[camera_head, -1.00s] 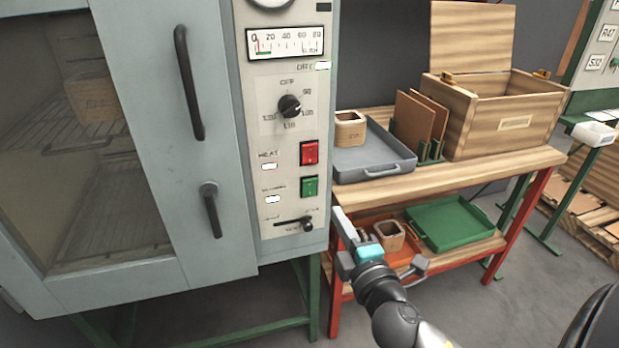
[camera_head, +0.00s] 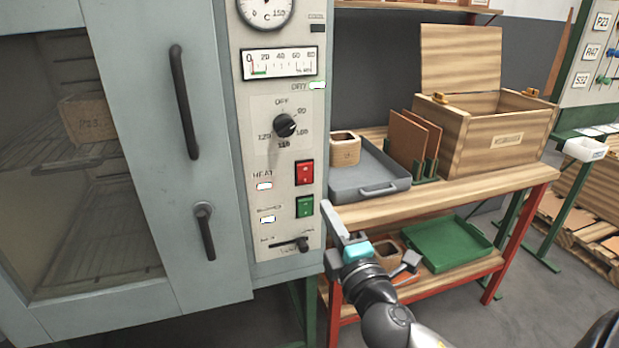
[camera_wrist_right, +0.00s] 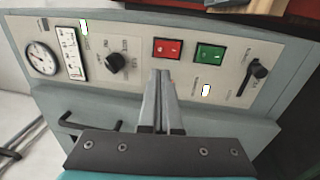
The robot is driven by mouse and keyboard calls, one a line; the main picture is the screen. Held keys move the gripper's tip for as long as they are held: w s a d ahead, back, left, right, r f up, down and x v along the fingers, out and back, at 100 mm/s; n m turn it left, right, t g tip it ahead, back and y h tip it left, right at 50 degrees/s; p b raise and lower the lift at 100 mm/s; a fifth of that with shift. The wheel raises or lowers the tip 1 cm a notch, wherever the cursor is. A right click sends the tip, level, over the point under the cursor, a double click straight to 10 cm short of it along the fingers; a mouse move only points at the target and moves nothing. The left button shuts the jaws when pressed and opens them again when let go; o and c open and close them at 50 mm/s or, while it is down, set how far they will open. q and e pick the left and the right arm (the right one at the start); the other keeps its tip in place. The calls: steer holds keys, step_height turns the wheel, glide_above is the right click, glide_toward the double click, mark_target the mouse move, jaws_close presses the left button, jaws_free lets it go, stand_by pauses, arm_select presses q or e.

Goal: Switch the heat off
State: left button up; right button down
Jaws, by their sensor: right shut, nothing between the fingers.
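The red heat switch (camera_head: 304,172) is on the oven's control panel, right of the HEAT label, with a bright lamp (camera_head: 264,186) beside it. I cannot tell which half of the switch is pressed in. My right gripper (camera_head: 328,206) is shut and empty, below and right of the red switch, near the panel's right edge. In the right wrist view the red switch (camera_wrist_right: 167,49) lies just beyond the shut fingertips (camera_wrist_right: 161,74); whether they touch anything there is unclear. The fingers hide the heat lamp's area. My left gripper is not in view.
A green switch (camera_head: 305,206) is right below the red one, with a black slider (camera_head: 290,245) under it. A black dial (camera_head: 285,125) is above. A door handle (camera_head: 205,230) stands out at left. A wooden bench (camera_head: 440,203) with trays is close on the right.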

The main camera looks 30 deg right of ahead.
mark_target(305, 168)
steer(key=x, duration=1)
steer(key=shift+b, duration=0.35)
steer(key=shift+w+d, duration=0.1)
steer(key=shift+w, duration=0.4)
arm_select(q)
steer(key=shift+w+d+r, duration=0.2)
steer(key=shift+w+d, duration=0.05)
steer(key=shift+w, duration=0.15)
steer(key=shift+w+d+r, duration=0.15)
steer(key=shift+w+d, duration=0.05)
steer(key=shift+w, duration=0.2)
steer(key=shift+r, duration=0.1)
arm_select(e)
steer(key=shift+r, duration=0.1)
steer(key=p, duration=0.3)
steer(key=shift+w+d+r+g, duration=0.1)
steer(key=shift+w+r+g, duration=0.15)
steer(key=shift+r+g, duration=0.1)
steer(key=shift+f, duration=0.15)
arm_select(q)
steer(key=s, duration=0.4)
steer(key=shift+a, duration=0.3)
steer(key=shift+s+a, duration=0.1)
